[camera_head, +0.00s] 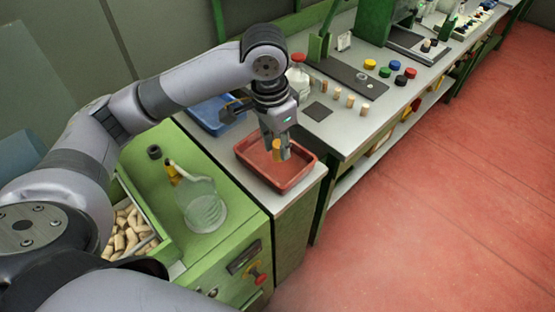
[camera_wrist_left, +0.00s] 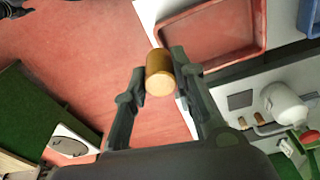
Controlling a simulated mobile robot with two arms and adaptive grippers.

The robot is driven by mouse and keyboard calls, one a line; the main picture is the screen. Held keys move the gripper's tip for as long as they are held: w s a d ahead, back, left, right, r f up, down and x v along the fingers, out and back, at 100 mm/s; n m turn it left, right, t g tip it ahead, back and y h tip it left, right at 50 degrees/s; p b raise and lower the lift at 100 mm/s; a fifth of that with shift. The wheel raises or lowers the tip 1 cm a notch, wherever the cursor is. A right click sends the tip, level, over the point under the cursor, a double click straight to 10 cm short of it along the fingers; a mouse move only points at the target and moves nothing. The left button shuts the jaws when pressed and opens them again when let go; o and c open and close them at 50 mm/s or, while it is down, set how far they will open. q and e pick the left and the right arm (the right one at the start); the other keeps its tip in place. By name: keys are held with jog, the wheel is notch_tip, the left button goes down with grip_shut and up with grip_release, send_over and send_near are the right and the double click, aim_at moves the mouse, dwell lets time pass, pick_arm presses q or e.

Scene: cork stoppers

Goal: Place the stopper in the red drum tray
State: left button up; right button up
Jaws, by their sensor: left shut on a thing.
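My left gripper (camera_head: 277,148) is shut on a tan cork stopper (camera_head: 276,152) and hangs over the red tray (camera_head: 262,173) in the head view. In the left wrist view the stopper (camera_wrist_left: 160,72) sits between the two fingertips, its pale round end facing the camera. The tray (camera_wrist_left: 225,30) shows there at the top, to the right of the stopper. The head view shows bare red tray floor beneath the fingers. How high the stopper is above it is hard to tell.
A blue tray (camera_head: 207,115) lies behind the red one. A glass jar (camera_head: 204,208) stands on the green cabinet, near a bin of corks (camera_head: 128,232). Several corks stand on the bench (camera_head: 345,125) at right, with a white bottle (camera_head: 298,78) nearby.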

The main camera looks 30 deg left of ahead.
pick_arm(q)
jog(key=w+a+r+m, duration=0.3)
jog(key=w+r+m, duration=0.1)
jog(key=w+m, duration=0.45)
jog(key=m+g+p, duration=0.1)
jog(key=m+p, duration=0.1)
send_over(284, 168)
notch_tip(284, 168, down, 14)
jog(key=f, duration=0.1)
jog(key=shift+h, duration=0.4)
jog(key=shift+a+f, duration=0.15)
jog(key=shift+f, duration=1.1)
jog(key=shift+a+f, duration=0.15)
jog(key=shift+f, duration=1.05)
pick_arm(e)
jog(key=shift+s+d+r, duration=0.1)
jog(key=shift+s+r, duration=0.05)
jog(key=shift+r, duration=0.45)
jog(key=shift+s+d+r, duration=0.1)
jog(key=shift+r, duration=0.5)
pick_arm(q)
jog(key=shift+s+f, duration=0.1)
jog(key=o, duration=0.7)
jog(key=shift+o, duration=0.2)
pick_arm(e)
jog(key=shift+d, duration=0.1)
